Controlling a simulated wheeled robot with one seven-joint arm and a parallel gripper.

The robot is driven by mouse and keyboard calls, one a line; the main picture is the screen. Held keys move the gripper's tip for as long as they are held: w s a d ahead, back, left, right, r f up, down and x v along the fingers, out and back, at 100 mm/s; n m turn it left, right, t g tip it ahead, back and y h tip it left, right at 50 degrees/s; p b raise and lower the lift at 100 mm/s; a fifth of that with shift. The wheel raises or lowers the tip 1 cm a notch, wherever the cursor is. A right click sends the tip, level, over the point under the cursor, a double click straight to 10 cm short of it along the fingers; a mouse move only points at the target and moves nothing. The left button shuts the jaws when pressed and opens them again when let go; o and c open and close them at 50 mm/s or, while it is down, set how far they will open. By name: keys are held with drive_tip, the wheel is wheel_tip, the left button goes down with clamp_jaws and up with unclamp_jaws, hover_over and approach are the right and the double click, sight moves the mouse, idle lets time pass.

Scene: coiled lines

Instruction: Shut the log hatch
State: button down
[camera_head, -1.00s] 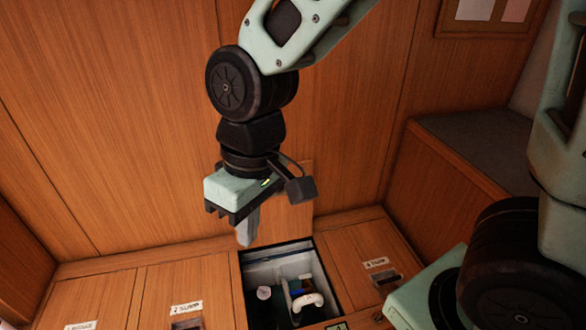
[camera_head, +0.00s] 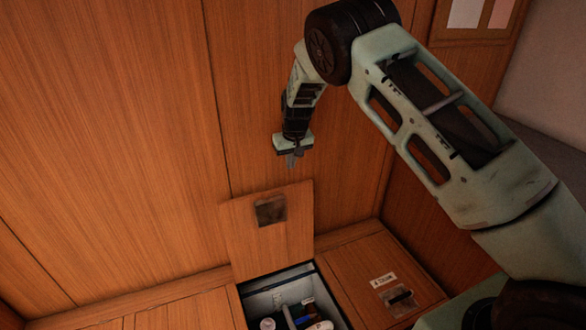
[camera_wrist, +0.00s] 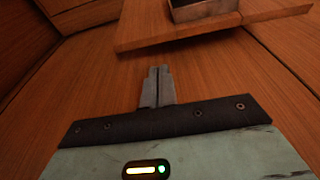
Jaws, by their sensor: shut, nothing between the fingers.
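A wooden hatch lid (camera_head: 250,228) stands open, raised against the panelled wall behind a square opening in the bench. I take it for the log hatch, but no label naming it is readable. A dark recessed pull (camera_head: 271,210) is set in its upper part. My gripper (camera_head: 291,164) is shut and empty, just above the lid's top edge and near the wall. In the wrist view the fingers (camera_wrist: 158,85) are together, with the lid (camera_wrist: 140,32) and its pull (camera_wrist: 203,9) beyond them, apart from the tips.
The open well (camera_head: 259,299) holds white pipe fittings and a blue part. A closed hatch (camera_head: 355,262) with a label and a dark latch (camera_head: 400,297) lies to its right. The wall panels (camera_head: 120,130) stand close behind my gripper. A side bench is partly hidden behind my arm.

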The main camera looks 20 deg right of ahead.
drive_tip(key=p+x, duration=0.1)
drive_tip(key=x, duration=0.7)
drive_tip(key=shift+f, duration=0.35)
drive_tip(key=shift+w, duration=0.1)
drive_tip(key=shift+a+f, duration=0.1)
